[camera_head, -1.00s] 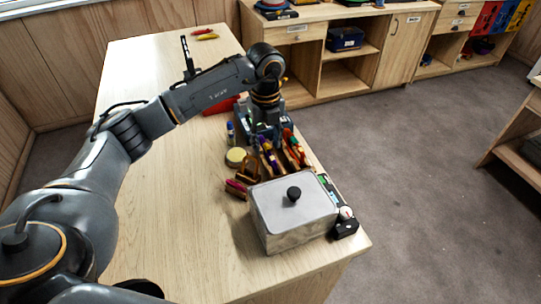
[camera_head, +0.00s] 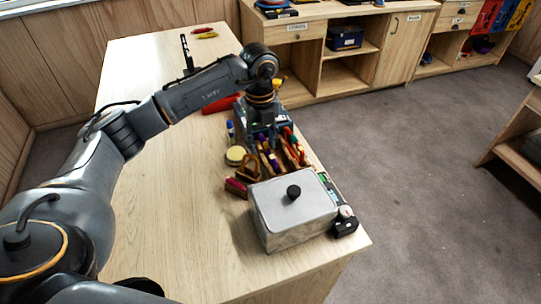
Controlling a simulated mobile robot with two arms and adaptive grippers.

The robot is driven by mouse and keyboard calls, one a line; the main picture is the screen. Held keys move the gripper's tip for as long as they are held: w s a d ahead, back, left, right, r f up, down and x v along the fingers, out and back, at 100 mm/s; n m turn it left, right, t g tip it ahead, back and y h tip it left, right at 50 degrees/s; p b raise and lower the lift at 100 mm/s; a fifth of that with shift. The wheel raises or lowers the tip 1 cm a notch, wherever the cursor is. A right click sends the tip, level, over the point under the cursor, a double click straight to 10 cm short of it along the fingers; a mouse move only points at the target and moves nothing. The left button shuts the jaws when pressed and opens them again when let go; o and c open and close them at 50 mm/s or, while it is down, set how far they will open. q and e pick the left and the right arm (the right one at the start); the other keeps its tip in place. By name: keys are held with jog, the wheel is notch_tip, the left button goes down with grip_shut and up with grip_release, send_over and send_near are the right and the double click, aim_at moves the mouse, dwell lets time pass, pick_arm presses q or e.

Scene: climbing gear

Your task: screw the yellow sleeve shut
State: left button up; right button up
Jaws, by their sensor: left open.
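My left gripper (camera_head: 262,139) points down over the far part of the wooden rack of carabiners (camera_head: 270,168). It is open, and its fingertips are small and partly lost among the gear. Carabiners with purple (camera_head: 265,147) and red-orange sleeves (camera_head: 293,143) stand in the rack just in front of the gripper. I cannot make out the yellow sleeve with certainty; the hand hides part of the rack. A bit of yellow (camera_head: 279,82) shows beside my left wrist, but I cannot tell what it belongs to. My right gripper is not in view.
A lidded metal box (camera_head: 294,211) with a black knob stands in front of the rack. A round pale-lidded tin (camera_head: 235,156) and a red-pink brush-like item (camera_head: 236,187) lie to its left. The table's (camera_head: 165,215) left side is clear.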

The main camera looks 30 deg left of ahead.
aim_at(267, 144)
pick_arm(q)
jog(key=shift+f+b, duration=0.85)
jog(key=shift+f, duration=0.55)
jog(key=shift+w+d, duration=0.45)
jog(key=shift+w, duration=0.1)
jog(key=shift+r+p, duration=0.95)
jog(key=shift+r, duration=0.55)
jog(key=shift+s+a+f, duration=0.1)
jog(key=shift+s+a, duration=0.35)
jog(key=shift+s, duration=0.1)
jog(key=shift+f, duration=0.2)
